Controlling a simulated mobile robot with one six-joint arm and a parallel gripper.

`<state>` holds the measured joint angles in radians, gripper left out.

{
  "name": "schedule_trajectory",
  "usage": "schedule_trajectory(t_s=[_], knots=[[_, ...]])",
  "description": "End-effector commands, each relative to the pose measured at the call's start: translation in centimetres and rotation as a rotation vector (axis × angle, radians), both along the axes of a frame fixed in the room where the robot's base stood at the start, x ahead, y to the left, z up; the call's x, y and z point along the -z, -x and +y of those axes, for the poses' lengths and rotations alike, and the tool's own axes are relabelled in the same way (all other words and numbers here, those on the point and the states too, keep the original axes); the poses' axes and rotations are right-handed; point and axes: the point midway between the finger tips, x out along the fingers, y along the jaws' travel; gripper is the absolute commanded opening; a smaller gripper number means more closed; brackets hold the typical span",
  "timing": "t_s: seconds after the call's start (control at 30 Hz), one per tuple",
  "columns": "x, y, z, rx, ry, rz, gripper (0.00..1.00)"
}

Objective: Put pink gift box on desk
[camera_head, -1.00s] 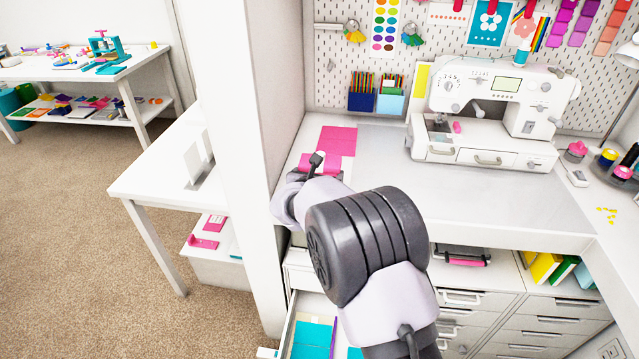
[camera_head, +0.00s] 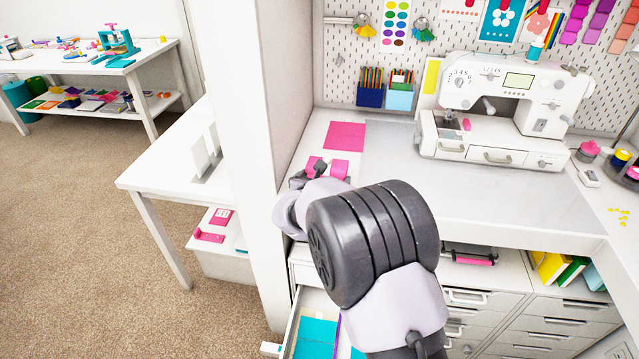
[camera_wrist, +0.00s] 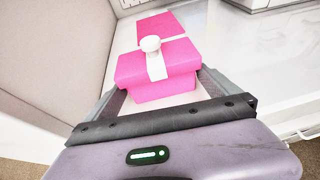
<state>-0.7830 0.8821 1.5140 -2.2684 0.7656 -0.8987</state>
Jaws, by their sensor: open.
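The pink gift box (camera_wrist: 157,72) has a white ribbon and a round white knob on its lid. In the wrist view it is upright between the two fingers of my gripper (camera_wrist: 162,84), with some room at its sides. My gripper is open around it. In the head view the box (camera_head: 340,168) is at the left end of the white desk (camera_head: 310,135), partly hidden behind my gripper (camera_head: 308,174). It appears to rest on the desk top.
A flat pink square (camera_head: 345,136) lies just behind the box. A wall panel (camera_head: 255,90) closes off the left. An open drawer (camera_head: 318,325) with turquoise items is below the desk.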

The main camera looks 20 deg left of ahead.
Motion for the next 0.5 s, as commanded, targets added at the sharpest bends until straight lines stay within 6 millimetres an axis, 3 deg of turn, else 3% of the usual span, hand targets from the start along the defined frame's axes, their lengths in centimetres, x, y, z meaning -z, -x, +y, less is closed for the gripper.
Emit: schedule_trajectory(t_s=[0.3, 0.5], knots=[[-2.8, 6.3, -0.9, -0.002, 0.0, 0.0, 1.0], [-3.5, 8.1, -1.3, -0.001, 0.001, 0.0, 1.0]])
